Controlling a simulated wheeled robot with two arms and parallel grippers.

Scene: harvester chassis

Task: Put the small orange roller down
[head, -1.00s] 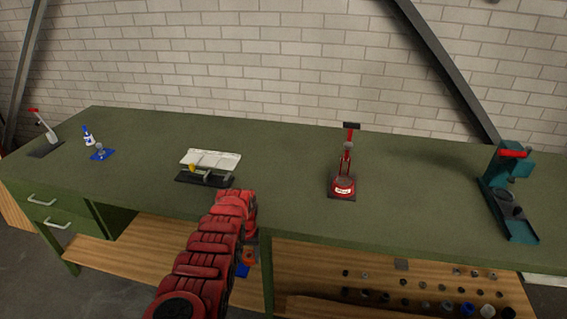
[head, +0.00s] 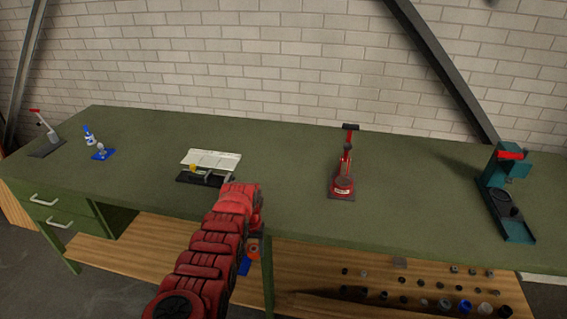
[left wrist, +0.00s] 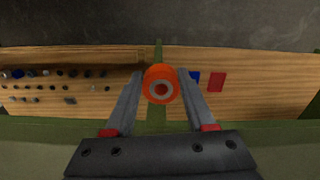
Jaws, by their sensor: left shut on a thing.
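The small orange roller (left wrist: 160,86) is held between the two fingers of my left gripper (left wrist: 160,92) in the left wrist view. Its round end with a grey ring faces the camera. In the head view the roller (head: 253,250) shows in part beside my red left arm, at the bench's front edge. My left gripper there is mostly hidden behind the arm. In the wrist view it is in front of the bench, with the lower wooden shelf beyond it. My right gripper is in neither view.
The green bench top (head: 290,180) carries a black device with a white plate (head: 212,160), a red press (head: 343,170), a teal press (head: 508,190) and a blue tool (head: 98,147). Small parts lie on the lower shelf (head: 310,262). The bench top between the presses is clear.

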